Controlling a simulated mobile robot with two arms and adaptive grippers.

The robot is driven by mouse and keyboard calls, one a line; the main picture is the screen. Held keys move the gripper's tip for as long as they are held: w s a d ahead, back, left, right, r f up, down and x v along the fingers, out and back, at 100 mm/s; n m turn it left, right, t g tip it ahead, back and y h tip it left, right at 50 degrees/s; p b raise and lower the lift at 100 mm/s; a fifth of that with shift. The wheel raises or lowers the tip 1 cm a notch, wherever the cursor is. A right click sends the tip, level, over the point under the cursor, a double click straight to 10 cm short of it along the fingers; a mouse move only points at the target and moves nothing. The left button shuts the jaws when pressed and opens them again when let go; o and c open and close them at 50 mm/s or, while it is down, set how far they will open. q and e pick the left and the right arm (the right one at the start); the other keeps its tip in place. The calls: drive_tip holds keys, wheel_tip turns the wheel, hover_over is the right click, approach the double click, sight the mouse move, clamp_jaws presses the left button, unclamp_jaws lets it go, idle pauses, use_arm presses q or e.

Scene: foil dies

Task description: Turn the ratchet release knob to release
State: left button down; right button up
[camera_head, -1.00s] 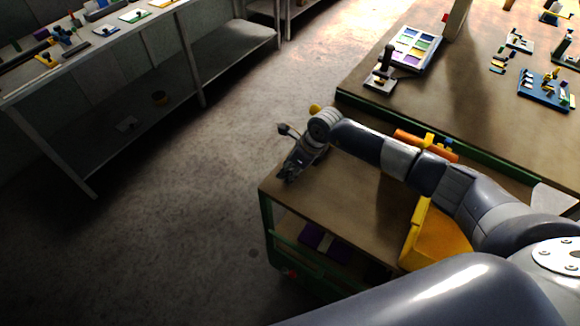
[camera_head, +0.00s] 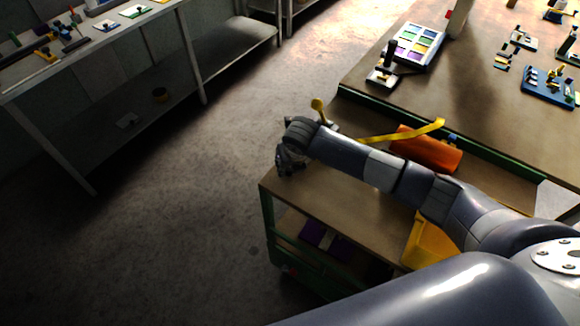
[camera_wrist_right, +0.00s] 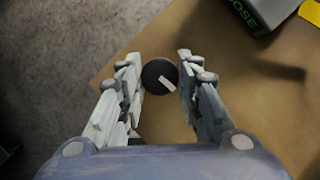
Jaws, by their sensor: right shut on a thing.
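The ratchet release knob (camera_wrist_right: 160,70) is a dark round knob with a white bar mark, seen from above in the right wrist view. My right gripper (camera_wrist_right: 161,78) has its two fingers on either side of the knob and is shut on it. In the head view my right gripper (camera_head: 287,163) is at the far left corner of the brown-topped cart (camera_head: 340,195). The knob is hidden there by my wrist. My left gripper is not in view.
A yellow-ended lever (camera_head: 318,105) stands behind my right wrist. An orange roll (camera_head: 430,150) and a yellow strip (camera_head: 385,137) lie behind my forearm. A yellow tray (camera_head: 425,245) is at the cart's front. A dark box with green lettering (camera_wrist_right: 245,10) is near the knob.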

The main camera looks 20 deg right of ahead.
drive_tip(key=shift+m, duration=0.6)
drive_tip(key=shift+h+b, duration=0.3)
drive_tip(key=o, duration=1)
drive_tip(key=shift+o, duration=0.2)
drive_tip(key=v, duration=1.2)
drive_tip(key=shift+w, duration=0.1)
